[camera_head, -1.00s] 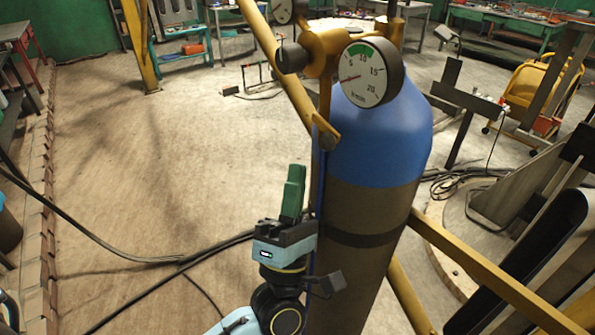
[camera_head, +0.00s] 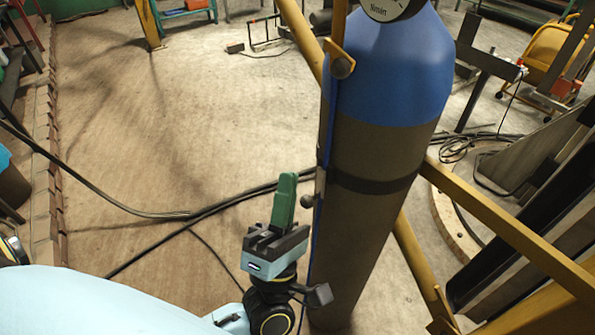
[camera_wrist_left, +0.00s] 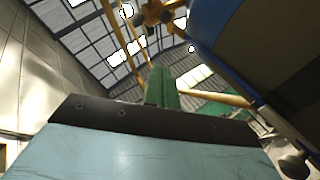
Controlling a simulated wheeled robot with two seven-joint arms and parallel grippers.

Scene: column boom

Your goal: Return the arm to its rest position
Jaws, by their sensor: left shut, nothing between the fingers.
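My left gripper (camera_head: 284,203) has green fingers pointing up, shut with nothing between them. It is just left of the gas cylinder (camera_head: 375,160), which has a blue top and a grey-brown body. A gap between the gripper and the cylinder is hard to judge. In the left wrist view the green fingers (camera_wrist_left: 161,88) point up toward the roof, with the cylinder (camera_wrist_left: 262,55) at upper right. My light-blue arm fills the lower left of the head view. My right gripper is not in view.
A yellow frame (camera_head: 510,235) runs beside the cylinder at right, and a yellow bar (camera_head: 300,40) slants at its upper left. Black hoses (camera_head: 175,214) lie across the floor. A yellow chair (camera_head: 553,62) stands at far right. The floor at left centre is largely clear.

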